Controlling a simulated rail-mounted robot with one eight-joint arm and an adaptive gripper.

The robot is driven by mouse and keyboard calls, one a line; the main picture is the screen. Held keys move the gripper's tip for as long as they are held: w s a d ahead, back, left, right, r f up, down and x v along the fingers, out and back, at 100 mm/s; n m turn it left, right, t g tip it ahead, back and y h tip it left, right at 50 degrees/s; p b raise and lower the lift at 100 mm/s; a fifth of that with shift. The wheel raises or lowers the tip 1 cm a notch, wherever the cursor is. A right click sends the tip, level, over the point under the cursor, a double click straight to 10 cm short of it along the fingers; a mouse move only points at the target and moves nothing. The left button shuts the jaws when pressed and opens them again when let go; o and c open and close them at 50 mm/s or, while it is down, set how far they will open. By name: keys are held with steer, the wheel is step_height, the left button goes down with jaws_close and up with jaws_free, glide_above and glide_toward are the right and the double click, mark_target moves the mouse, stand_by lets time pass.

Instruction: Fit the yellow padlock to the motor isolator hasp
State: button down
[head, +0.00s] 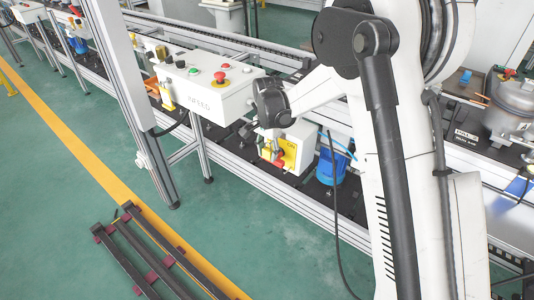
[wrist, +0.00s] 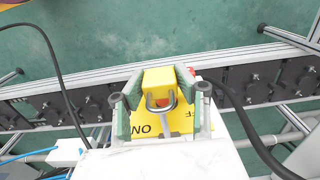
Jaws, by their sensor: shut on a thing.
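The yellow padlock (wrist: 158,78) sits between the green finger pads of my gripper (wrist: 157,88) in the wrist view, body towards the top of the picture. Its silver shackle loop (wrist: 160,108) points down, over the yellow isolator plate (wrist: 140,125) with ON and OFF lettering. A bit of red shows beside the padlock body; the hasp is not clearly visible. I cannot tell whether the shackle touches or passes through anything. In the head view my gripper (head: 274,143) is small, at the yellow-fronted isolator (head: 291,152) on a white box; the padlock is not distinct there.
A white control box (head: 210,88) with a red stop button stands left of my gripper. A blue motor (head: 329,169) is right of the isolator. Conveyor rails (head: 232,158) run in front. A dark cable (wrist: 63,75) hangs at left in the wrist view.

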steer(key=shift+w+d, duration=0.8)
steer(key=shift+w, duration=0.25)
stand_by(0.4)
steer(key=c, duration=1.2)
jaws_free()
steer(key=shift+r, duration=0.1)
step_height(320, 180, up, 12)
steer(key=shift+f, duration=0.1)
